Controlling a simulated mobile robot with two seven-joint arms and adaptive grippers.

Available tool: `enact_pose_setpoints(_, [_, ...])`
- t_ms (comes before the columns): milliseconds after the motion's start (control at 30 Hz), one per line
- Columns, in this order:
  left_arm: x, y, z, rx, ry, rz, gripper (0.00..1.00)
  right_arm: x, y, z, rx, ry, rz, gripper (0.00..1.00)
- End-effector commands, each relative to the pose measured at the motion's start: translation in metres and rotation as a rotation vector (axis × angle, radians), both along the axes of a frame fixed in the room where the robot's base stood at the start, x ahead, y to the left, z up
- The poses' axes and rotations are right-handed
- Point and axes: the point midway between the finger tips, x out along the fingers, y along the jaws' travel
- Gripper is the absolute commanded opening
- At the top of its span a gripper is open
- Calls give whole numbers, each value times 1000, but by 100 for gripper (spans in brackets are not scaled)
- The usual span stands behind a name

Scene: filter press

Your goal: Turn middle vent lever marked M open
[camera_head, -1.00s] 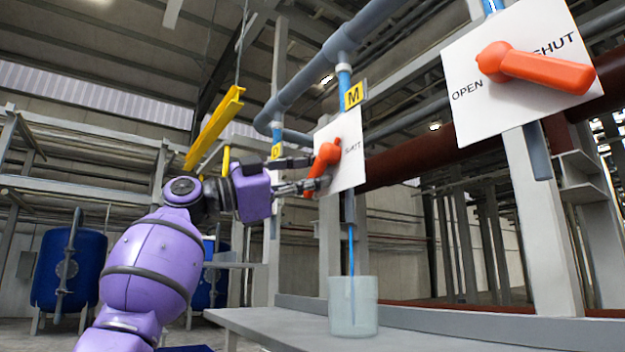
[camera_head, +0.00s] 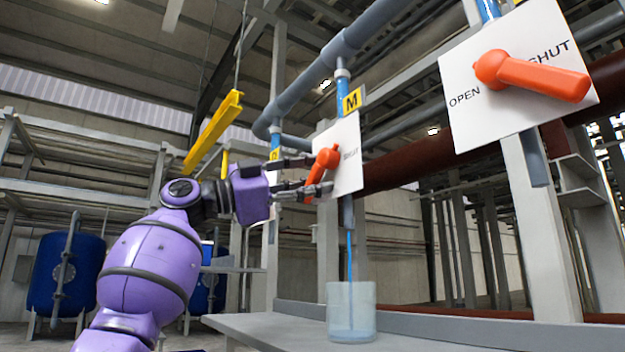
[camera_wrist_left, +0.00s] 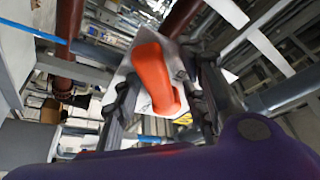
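The middle vent lever (camera_head: 322,165) is orange, on a white plate (camera_head: 347,150) under a yellow M tag (camera_head: 352,100). In the wrist view the lever (camera_wrist_left: 153,75) lies between the spread fingers of my left gripper (camera_wrist_left: 168,100), with gaps visible on both sides; contact is unclear. My right gripper is not in view.
A larger orange lever (camera_head: 535,76) on a plate marked OPEN and SHUT is at the right, pointing toward SHUT. A thin blue stream (camera_head: 350,250) runs into a clear beaker (camera_head: 351,312) on a grey ledge (camera_head: 270,328). Pipes and a yellow bar (camera_head: 214,132) are behind.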

Motion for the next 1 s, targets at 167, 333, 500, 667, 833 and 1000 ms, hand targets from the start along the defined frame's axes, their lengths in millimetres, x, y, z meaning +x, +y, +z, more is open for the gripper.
enact_pose_setpoints(167, [-3, 14, -5, 0, -1, 2, 39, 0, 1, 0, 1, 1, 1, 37])
enact_pose_setpoints(333, [-13, 46, -14, -1, -1, 4, 39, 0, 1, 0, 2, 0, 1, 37])
enact_pose_setpoints(500, [-24, 79, -23, -1, -1, 4, 39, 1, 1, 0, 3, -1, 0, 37])
enact_pose_setpoints(667, [-32, 100, -28, -2, -2, 1, 39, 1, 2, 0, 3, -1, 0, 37])
enact_pose_setpoints(833, [-36, 109, -31, 0, -3, 0, 39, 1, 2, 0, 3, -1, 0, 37])
enact_pose_setpoints(1000, [-36, 110, -31, 0, -2, 0, 39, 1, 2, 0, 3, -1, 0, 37])
